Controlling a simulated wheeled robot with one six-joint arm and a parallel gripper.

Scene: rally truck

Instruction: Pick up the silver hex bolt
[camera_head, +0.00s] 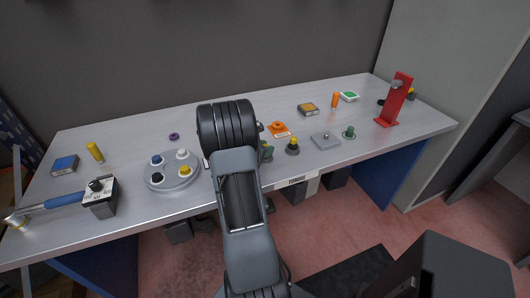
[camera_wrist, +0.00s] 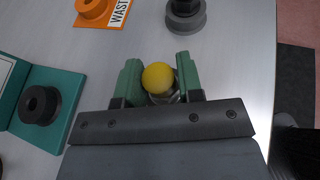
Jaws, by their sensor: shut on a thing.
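My gripper (camera_wrist: 160,84) has its two green fingers closed on a yellow-topped silver piece (camera_wrist: 158,77). Its round yellow top faces the wrist camera. Only a little of the silvery part shows below, so I cannot tell whether it is a hex bolt. In the head view my gripper (camera_head: 266,151) is low over the front middle of the table, and the held piece is hidden there. I cannot tell whether the piece touches the table.
An orange piece on a WASTE label (camera_wrist: 92,8) and a dark round knob (camera_wrist: 187,18) stand beyond the fingers. A teal tray with a black ring (camera_wrist: 41,105) lies left. A grey plate (camera_head: 325,141) and red stand (camera_head: 394,101) are to the right. The table's front edge is close.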

